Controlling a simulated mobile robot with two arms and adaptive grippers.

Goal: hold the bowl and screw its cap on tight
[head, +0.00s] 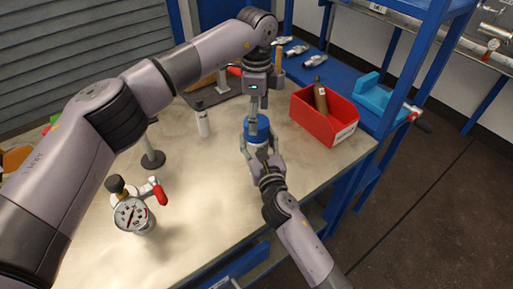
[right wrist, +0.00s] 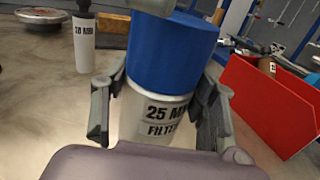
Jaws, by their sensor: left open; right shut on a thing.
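The white bowl (right wrist: 158,112), labelled "25 M... FILTER", stands upright near the table's right side. My right gripper (right wrist: 155,100) is shut around it, one finger on each side. The blue cap (head: 257,131) sits on top of the bowl and fills the upper middle of the right wrist view (right wrist: 172,48). How far its thread is engaged cannot be seen. My left gripper (head: 258,112) is open and points down at the cap from above, its fingers at the cap's top. Whether they touch it is unclear.
A red bin (head: 325,118) holding a brown bottle stands right of the bowl. A small white bottle (head: 203,123) stands to the left. A pressure gauge (head: 131,214) with a red-handled valve is at front left. The front middle of the table (head: 190,215) is clear.

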